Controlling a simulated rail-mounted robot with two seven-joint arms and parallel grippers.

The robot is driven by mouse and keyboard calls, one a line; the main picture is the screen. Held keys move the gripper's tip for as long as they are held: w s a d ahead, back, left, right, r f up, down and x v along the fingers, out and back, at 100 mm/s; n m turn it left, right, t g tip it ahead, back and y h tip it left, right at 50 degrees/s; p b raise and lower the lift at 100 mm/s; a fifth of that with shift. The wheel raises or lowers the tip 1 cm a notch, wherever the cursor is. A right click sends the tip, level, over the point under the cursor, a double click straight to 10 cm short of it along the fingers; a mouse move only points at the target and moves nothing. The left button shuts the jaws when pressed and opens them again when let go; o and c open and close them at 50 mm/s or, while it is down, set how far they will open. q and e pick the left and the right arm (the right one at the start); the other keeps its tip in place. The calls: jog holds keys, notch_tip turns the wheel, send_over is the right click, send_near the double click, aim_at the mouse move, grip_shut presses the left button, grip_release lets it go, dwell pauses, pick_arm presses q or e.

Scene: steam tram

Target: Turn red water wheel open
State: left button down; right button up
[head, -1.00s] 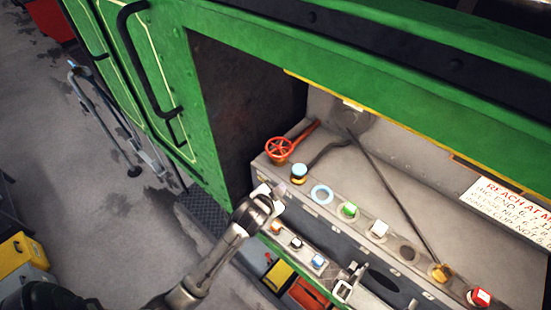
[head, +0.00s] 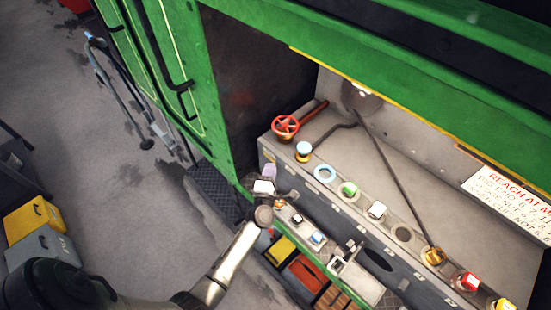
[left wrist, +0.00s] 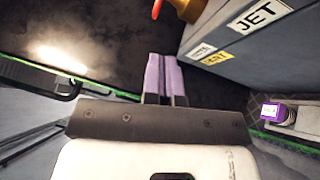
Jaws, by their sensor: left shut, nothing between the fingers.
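The red water wheel (head: 285,127) is a small spoked handwheel at the left end of the grey ledge in the green tram's opening, with a red pipe running behind it. My left gripper (head: 269,172) is below and slightly left of the wheel in the head view, just off the ledge's front. Its pale lilac fingers are shut, empty and apart from the wheel. In the left wrist view the closed fingers (left wrist: 166,75) point at a dark surface. A brass fitting with a bit of red (left wrist: 186,8) shows at the top edge. My right gripper is not in view.
A lower shelf with coloured bins (head: 305,272) lies in front. Open floor is left.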

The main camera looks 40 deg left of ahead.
pick_arm(q)
jog(key=b, duration=0.2)
send_near(286, 125)
jog(key=a, duration=0.2)
jog(key=shift+w+d, duration=0.3)
jog(key=shift+w, duration=0.4)
jog(key=shift+w+d+r+b, duration=0.1)
jog(key=shift+w+b, duration=0.1)
jog(key=shift+w, duration=0.15)
jog(key=shift+w+d+r+b, duration=0.1)
jog(key=shift+w+d+b, duration=0.1)
jog(key=shift+w, duration=0.2)
jog(key=shift+a, duration=0.1)
jog(key=shift+f, duration=0.1)
jog(key=shift+w+d+f+b, duration=0.1)
jog(key=shift+w+d+b, duration=0.4)
jog(key=shift+w+d, duration=0.1)
jog(key=shift+d, duration=0.1)
